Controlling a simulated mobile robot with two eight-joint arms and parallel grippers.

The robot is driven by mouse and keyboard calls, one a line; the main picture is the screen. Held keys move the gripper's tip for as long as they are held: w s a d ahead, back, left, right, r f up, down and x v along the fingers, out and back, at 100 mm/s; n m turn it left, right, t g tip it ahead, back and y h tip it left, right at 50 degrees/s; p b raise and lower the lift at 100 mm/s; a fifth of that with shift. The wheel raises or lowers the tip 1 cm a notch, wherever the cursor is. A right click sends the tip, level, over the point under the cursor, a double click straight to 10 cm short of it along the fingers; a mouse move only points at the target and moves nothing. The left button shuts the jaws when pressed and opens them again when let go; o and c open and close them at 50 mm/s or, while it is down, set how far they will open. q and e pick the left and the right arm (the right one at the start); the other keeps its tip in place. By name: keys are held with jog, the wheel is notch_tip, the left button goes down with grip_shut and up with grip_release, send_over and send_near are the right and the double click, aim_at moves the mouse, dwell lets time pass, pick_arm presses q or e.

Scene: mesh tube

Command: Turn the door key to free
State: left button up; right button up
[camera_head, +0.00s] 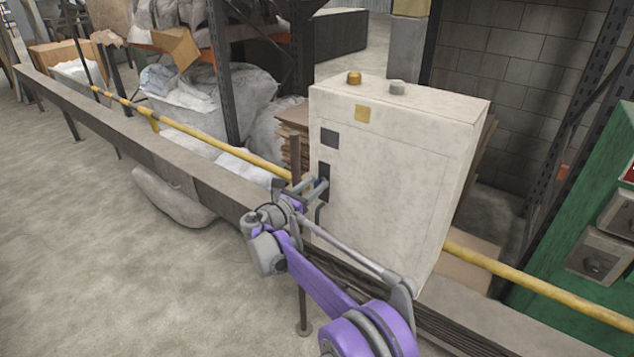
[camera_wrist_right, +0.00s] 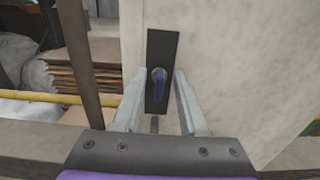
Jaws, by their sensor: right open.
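The beige cabinet (camera_head: 400,150) has a black lock plate (camera_head: 324,170) on its front face, near the left edge. In the right wrist view, the door key (camera_wrist_right: 158,86) is a small dark blue-grey piece on the black plate (camera_wrist_right: 162,45). My right gripper (camera_head: 318,188) is at the plate. In the right wrist view its two fingers (camera_wrist_right: 160,76) stand apart, one on each side of the key, with a visible gap to it on both sides. In the head view the fingers largely hide the key. My left gripper is not in view.
A dark post (camera_wrist_right: 76,50) stands left of my right gripper. Cardboard sheets (camera_wrist_right: 85,70) are stacked behind it. The floor (camera_head: 90,240) at the left is mostly clear.

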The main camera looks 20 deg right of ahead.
jog(key=shift+w+d, duration=0.4)
jog(key=shift+d, duration=0.1)
grip_shut()
